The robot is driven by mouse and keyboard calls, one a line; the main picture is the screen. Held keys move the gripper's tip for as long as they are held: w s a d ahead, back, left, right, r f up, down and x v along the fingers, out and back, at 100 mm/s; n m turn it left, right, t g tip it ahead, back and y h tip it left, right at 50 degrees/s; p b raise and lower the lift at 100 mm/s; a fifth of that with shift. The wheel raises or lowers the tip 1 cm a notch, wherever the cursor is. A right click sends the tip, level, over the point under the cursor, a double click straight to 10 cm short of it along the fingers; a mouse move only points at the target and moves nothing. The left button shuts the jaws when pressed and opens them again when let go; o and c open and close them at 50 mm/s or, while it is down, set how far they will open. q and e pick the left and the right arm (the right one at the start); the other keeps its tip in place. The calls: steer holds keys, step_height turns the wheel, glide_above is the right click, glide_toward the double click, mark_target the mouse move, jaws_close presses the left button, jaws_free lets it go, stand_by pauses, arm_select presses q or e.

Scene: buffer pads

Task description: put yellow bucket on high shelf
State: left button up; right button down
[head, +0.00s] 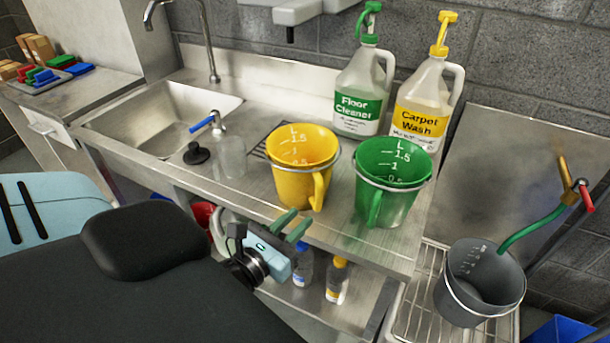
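The yellow bucket (291,178) stands upright on the metal sink counter, in the middle of the head view. Its handle (321,187) is on its front right side. My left gripper (292,224) is in front of and below the bucket, by the counter's front edge. Its two green fingers are spread apart with nothing seen between them. I cannot tell its exact gap to the bucket. My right gripper is not in view. I cannot make out a high shelf for certain.
A green bucket (397,200) stands close right of the yellow one. Floor cleaner (357,108) and carpet wash (414,117) jugs stand behind. A grey bucket (468,297) is lower right. Bottles sit on the lower shelf (313,303).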

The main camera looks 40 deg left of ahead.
mark_target(317, 203)
arm_select(q)
steer(key=shift+w+r, duration=0.15)
steer(key=shift+w, duration=0.9)
steer(key=shift+w+a+f+p, duration=0.1)
steer(key=shift+w+p, duration=0.1)
steer(key=shift+w, duration=0.75)
steer(key=shift+w+d+f+p, duration=0.1)
steer(key=shift+w+p, duration=0.1)
steer(key=shift+w, duration=0.8)
steer(key=shift+w+a+f+p, duration=0.1)
steer(key=shift+w+p, duration=0.1)
steer(key=shift+w, duration=0.75)
jaws_close()
